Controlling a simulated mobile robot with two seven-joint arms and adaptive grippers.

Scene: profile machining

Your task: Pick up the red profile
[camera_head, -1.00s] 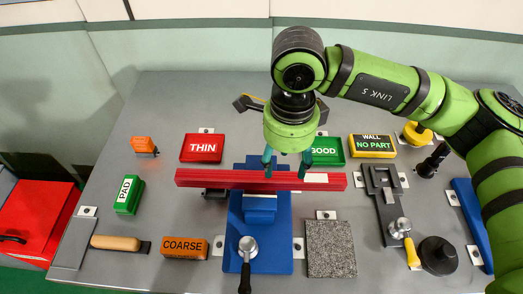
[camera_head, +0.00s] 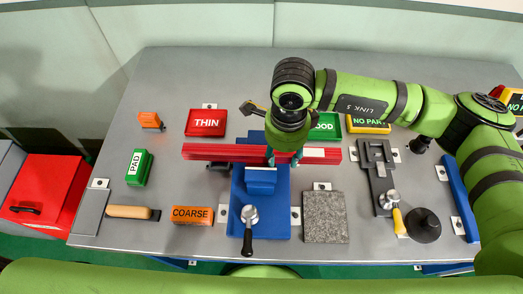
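The red profile (camera_head: 225,152) is a long red bar lying left to right across the blue vise (camera_head: 262,205) at the middle of the bench. A pale patch shows on its right part. My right gripper (camera_head: 284,158) comes down from above over the profile, right of its middle. Its two teal fingertips are apart and overlap the profile in the view. Whether they touch it cannot be told. My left gripper is out of view.
Red THIN (camera_head: 206,123), green GOOD (camera_head: 325,122) and NO PART trays stand behind the profile. A COARSE block (camera_head: 192,215), a granite plate (camera_head: 325,218) and a file with wooden handle (camera_head: 128,212) lie in front. A caliper-like fixture (camera_head: 378,170) is right.

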